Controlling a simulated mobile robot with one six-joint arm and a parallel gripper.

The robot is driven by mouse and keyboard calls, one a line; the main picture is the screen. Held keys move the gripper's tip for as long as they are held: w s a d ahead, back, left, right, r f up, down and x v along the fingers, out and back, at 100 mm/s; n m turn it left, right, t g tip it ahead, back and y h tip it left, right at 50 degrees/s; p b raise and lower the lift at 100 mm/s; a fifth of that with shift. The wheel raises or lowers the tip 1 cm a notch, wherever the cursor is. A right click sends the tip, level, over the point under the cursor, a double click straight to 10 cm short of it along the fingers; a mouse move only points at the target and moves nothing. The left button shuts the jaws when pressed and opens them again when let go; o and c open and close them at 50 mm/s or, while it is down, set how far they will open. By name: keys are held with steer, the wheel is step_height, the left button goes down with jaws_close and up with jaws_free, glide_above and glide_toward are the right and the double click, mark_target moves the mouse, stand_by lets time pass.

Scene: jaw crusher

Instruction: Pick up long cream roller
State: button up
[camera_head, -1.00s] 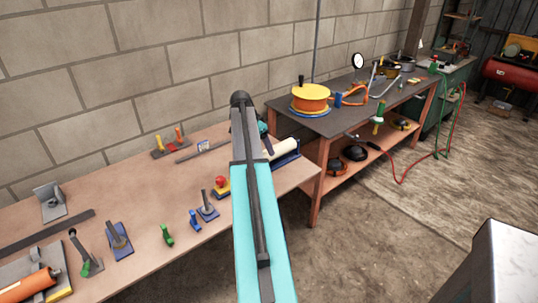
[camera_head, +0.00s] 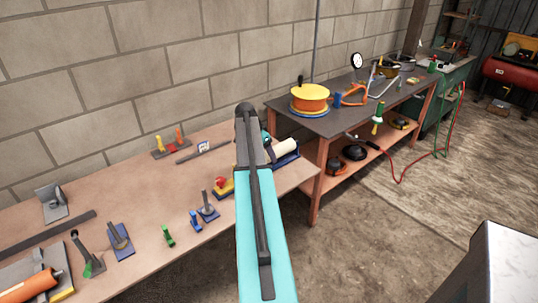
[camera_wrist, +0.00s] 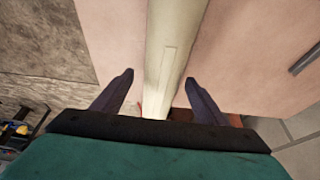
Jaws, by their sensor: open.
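The long cream roller (camera_wrist: 172,45) runs lengthwise through the wrist view, between my two fingers. My gripper (camera_wrist: 158,90) is open, with a dark finger on either side of the roller and a gap on both sides. In the head view the cream roller (camera_head: 283,147) lies by a blue holder (camera_head: 286,157) at the right end of the wooden bench. My arm hides its left part there, and my gripper is mostly hidden behind the arm.
The wooden bench (camera_head: 150,190) carries a red-topped yellow block (camera_head: 222,188), blue and green small parts, and an orange cylinder (camera_head: 33,287). A dark-topped table (camera_head: 350,105) with an orange reel (camera_head: 310,97) stands behind on the right. Floor is open at the bench's right end.

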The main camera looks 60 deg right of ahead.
steer(key=shift+x, duration=0.75)
jaws_close()
